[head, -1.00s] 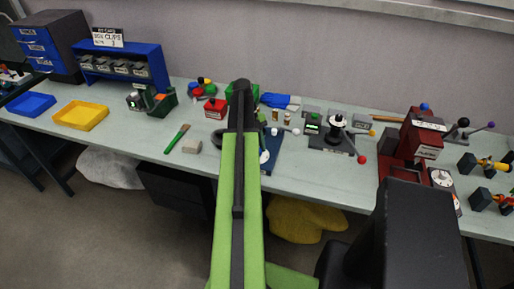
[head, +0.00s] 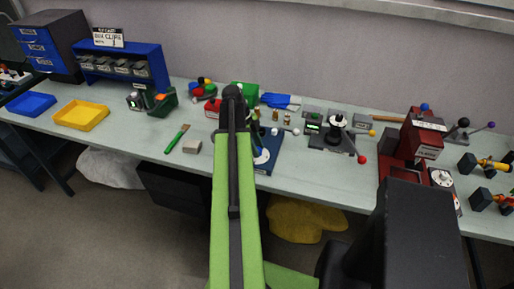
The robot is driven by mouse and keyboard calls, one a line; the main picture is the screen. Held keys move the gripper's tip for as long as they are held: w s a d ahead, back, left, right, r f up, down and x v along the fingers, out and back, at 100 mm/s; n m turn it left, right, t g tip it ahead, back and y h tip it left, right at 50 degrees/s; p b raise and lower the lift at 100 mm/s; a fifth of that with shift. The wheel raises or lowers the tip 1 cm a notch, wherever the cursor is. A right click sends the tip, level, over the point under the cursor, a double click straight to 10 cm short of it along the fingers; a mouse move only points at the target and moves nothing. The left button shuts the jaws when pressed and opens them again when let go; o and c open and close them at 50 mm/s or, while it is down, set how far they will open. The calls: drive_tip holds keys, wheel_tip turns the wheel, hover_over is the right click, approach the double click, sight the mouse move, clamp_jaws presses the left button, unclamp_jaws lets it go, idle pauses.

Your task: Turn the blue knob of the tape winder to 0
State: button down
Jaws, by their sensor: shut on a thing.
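My green and black arm reaches over the bench, with its dark far end near the middle of the table. My gripper is hidden behind the arm, so its jaws and anything between them do not show. Just right of the arm is a dark blue base (head: 270,160) with a white round part, partly covered by the arm. I cannot tell whether this is the tape winder. No blue knob shows clearly on it, and no dial reading can be made out.
A red machine (head: 412,140) with a blue ball on top stands at right. A black device with a red ball lever (head: 361,159) is nearer. A green-handled brush (head: 176,140) and a beige block (head: 192,147) lie left of the arm. A yellow tray (head: 81,115) is further left.

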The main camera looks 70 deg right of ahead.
drive_tip(key=shift+a+n+h, duration=0.15)
drive_tip(key=shift+n+h, duration=0.25)
drive_tip(key=shift+n, duration=0.6)
drive_tip(key=shift+n+h, duration=0.3)
drive_tip(key=shift+n, duration=0.4)
drive_tip(key=shift+s+n+h, duration=0.1)
drive_tip(key=shift+n+h, duration=0.3)
drive_tip(key=shift+n, duration=0.6)
drive_tip(key=shift+n+t+h, duration=0.3)
drive_tip(key=shift+n, duration=1.4)
drive_tip(key=shift+n+t+h, duration=0.4)
drive_tip(key=shift+n+h, duration=0.1)
drive_tip(key=shift+n, duration=0.3)
drive_tip(key=c, duration=1.2)
unclamp_jaws()
